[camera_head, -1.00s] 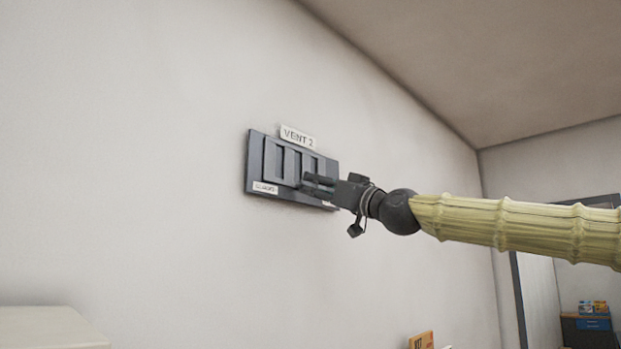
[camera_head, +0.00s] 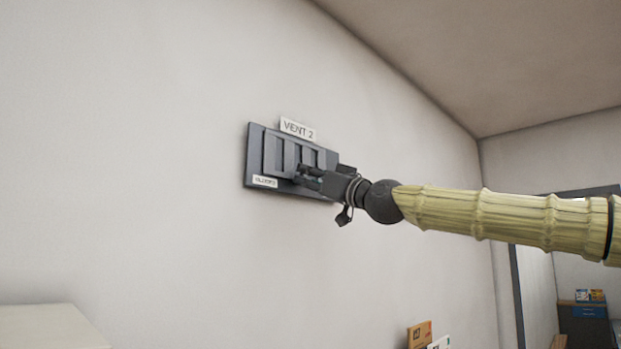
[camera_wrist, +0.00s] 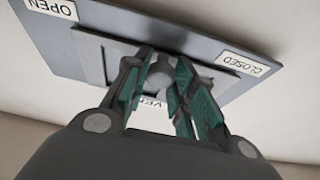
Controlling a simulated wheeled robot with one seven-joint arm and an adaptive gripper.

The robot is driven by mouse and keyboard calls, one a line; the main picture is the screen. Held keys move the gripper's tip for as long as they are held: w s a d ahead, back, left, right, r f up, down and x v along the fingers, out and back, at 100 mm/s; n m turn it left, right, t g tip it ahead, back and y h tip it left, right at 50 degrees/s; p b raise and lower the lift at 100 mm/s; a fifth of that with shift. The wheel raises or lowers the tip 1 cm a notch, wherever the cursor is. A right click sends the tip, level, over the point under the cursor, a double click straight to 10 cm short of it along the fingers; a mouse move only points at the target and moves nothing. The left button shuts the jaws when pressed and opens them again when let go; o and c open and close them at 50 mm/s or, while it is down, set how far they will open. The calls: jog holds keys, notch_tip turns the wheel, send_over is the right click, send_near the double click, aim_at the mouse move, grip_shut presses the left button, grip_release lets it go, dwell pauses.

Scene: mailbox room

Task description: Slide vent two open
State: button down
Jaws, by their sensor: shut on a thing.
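Vent two is a dark grey slatted panel (camera_head: 254,165) on the wall, under a white "VENT 2" sign (camera_head: 298,130). Its raised sliding plate (camera_head: 272,155) shows in the wrist view (camera_wrist: 92,52), nearer the "CLOSED" label (camera_wrist: 247,63) than the "OPEN" label (camera_wrist: 51,8). In the head view a small label (camera_head: 265,181) at the lower left is too blurred to read surely. My gripper (camera_head: 299,173) is at the plate's lower middle. In the wrist view its fingers (camera_wrist: 160,95) are shut on a round grey knob (camera_wrist: 160,70), partly hidden between them.
The wall around the panel is bare. A pale surface (camera_head: 50,328) stands at the lower left. An orange box (camera_head: 420,335) is low at the bottom. A dark cabinet (camera_head: 583,325) with small boxes on it stands at the far right.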

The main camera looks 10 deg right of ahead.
aim_at(319, 180)
jog(key=shift+d, duration=0.1)
jog(key=w+d, duration=0.2)
jog(key=shift+d+b, duration=0.35)
jog(key=shift+b, duration=0.05)
jog(key=shift+s+r, duration=0.2)
jog(key=c, duration=1.5)
grip_release()
jog(key=shift+c, duration=0.2)
jog(key=o, duration=0.3)
jog(key=shift+w, duration=0.15)
jog(key=shift+o, duration=0.2)
jog(key=shift+w+d+f, duration=0.1)
jog(key=shift+d+f, duration=0.05)
jog(key=shift+d, duration=0.05)
jog(key=shift+a, duration=0.1)
